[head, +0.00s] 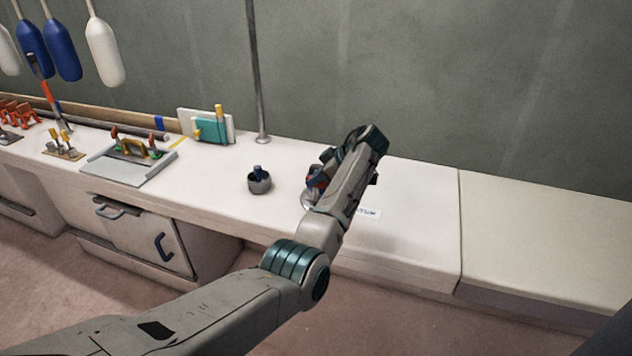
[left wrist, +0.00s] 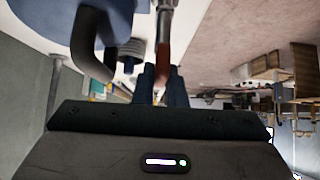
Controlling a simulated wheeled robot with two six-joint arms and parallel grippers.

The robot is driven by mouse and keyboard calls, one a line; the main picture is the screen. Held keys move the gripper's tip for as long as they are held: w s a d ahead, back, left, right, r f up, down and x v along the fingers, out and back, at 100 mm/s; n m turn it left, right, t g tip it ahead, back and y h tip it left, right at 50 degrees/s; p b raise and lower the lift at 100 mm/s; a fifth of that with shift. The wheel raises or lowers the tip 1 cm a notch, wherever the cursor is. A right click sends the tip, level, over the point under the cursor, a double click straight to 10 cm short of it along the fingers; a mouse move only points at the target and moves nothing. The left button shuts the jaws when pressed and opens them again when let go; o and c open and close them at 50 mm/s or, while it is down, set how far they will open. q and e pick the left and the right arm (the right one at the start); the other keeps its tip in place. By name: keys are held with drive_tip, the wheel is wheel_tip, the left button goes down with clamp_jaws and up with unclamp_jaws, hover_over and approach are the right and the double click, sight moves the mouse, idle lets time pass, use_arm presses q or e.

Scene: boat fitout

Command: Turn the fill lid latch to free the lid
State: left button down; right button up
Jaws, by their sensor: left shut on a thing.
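My left gripper (head: 318,180) is low over the white bench top, mostly hiding what it works on. In the left wrist view its dark fingers (left wrist: 160,85) are shut on a reddish-brown grip at the end of a metal bar, which I take for the latch (left wrist: 164,58). A rounded blue surface, possibly the lid (left wrist: 125,18), fills the top left of that view, with a thick grey curved bar (left wrist: 88,42) beside the latch. In the head view only small red and grey bits show by the fingers. My right gripper is not in view.
A small dark grey cup (head: 260,184) with a blue piece in it stands left of the gripper. A white label (head: 368,213) lies just right of it. A grey tray (head: 125,168) with tools is farther left. A metal pole (head: 257,80) rises behind. The bench (head: 420,190) is clear to the right.

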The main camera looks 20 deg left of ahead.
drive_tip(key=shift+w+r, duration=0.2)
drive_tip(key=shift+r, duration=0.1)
use_arm(q)
drive_tip(key=c, duration=1.5)
unclamp_jaws()
